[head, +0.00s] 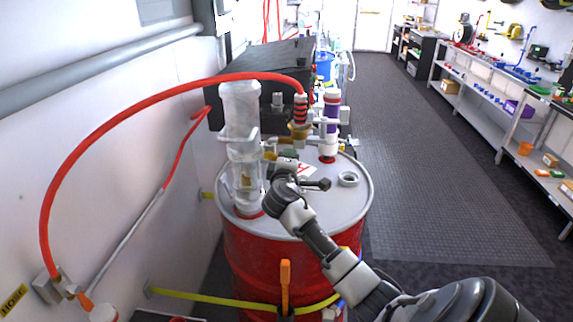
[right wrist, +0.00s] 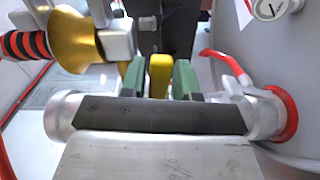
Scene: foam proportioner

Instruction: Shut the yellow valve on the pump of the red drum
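The red drum (head: 265,262) stands in the middle of the head view, with a grey lid. A translucent pump column (head: 240,115) rises from the left of the lid. My right gripper (head: 284,165) reaches over the lid to fittings beside this column. In the right wrist view its green fingers (right wrist: 159,78) stand on either side of the yellow valve handle (right wrist: 160,76) and appear closed on it. The handle's lower part is hidden behind the gripper body. In the head view my gripper and the fittings largely cover the valve. My left gripper is not in view.
A red hose (head: 150,98) arches from the left wall to a brass fitting (head: 300,131). A purple-and-white pump (head: 331,120) stands behind. In the right wrist view a red lever (right wrist: 228,62) is close at the right. The floor (head: 440,180) right of the drum is clear.

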